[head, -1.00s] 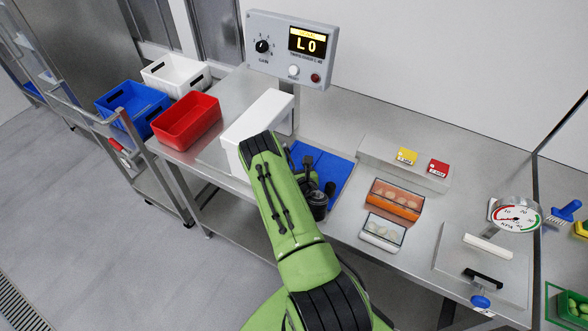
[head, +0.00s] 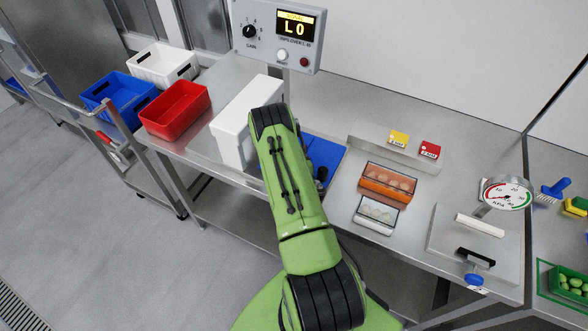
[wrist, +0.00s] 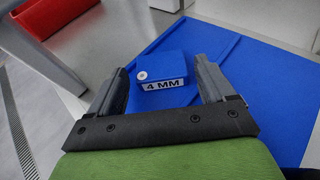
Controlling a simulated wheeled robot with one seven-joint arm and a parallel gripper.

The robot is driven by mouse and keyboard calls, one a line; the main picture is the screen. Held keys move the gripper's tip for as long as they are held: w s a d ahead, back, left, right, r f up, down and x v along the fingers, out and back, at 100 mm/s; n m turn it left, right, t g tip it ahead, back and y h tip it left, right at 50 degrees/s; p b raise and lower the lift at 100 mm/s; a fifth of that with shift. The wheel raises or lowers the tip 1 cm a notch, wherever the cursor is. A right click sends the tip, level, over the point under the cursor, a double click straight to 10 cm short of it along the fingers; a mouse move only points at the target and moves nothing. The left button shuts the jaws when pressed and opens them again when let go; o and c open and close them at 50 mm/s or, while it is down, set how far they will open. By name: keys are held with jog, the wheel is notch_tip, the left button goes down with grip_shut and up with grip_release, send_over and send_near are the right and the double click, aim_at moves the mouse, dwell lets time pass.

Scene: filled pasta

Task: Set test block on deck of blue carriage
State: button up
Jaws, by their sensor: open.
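The test block (wrist: 163,66) is a small blue block with a white round spot and a "4 MM" label. In the wrist view it sits between the fingers of my gripper (wrist: 162,75), which is open. The block appears to rest at the left part of the flat blue carriage (wrist: 255,75); whether the fingers touch it I cannot tell. In the head view the carriage (head: 325,153) lies right of the white tunnel housing, partly behind my arm. My gripper (head: 321,178) is mostly hidden there, and the block is hidden.
The white housing (head: 237,125) stands close left of my arm. Red (head: 175,110), blue (head: 117,100) and white (head: 162,65) bins are farther left. Yellow (head: 399,139) and red (head: 430,150) blocks sit on a ledge at right, behind clear-lidded packs (head: 388,183). A dial gauge (head: 506,194) stands farther right.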

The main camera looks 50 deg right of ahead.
jog(key=v, duration=0.8)
jog(key=shift+s+a+r+p, duration=0.3)
jog(key=shift+s+p, duration=0.2)
jog(key=shift+p, duration=0.6)
jog(key=shift+s, duration=0.2)
jog(key=shift+f, duration=0.15)
